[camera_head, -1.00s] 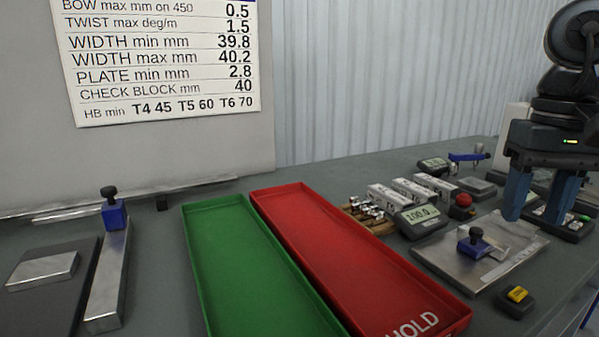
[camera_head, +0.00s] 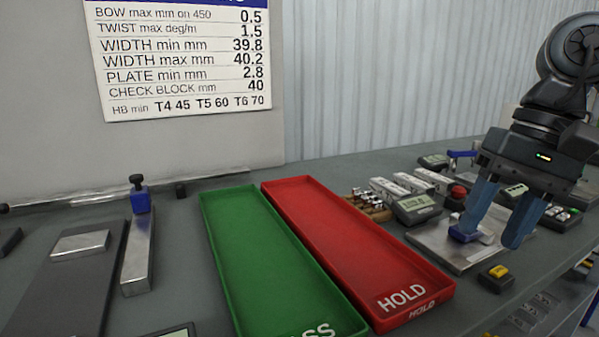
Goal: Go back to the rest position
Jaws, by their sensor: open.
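My gripper (camera_head: 492,236) is at the right in the head view. Its two blue fingers point down and stand apart, with nothing seen between them. They are over or just in front of a flat metal plate (camera_head: 455,257). The left finger partly hides a small blue block (camera_head: 463,236) on that plate, and I cannot tell whether it touches it. The wrist and dark arm links rise above the gripper to the top right.
A green tray (camera_head: 212,240) and a red HOLD tray (camera_head: 428,305) lie in the middle. Left are a metal bar (camera_head: 139,262) with a blue clamp (camera_head: 140,200) and a dark plate (camera_head: 75,300). A grey display (camera_head: 415,208) and a yellow-buttoned box (camera_head: 496,278) stand near the gripper.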

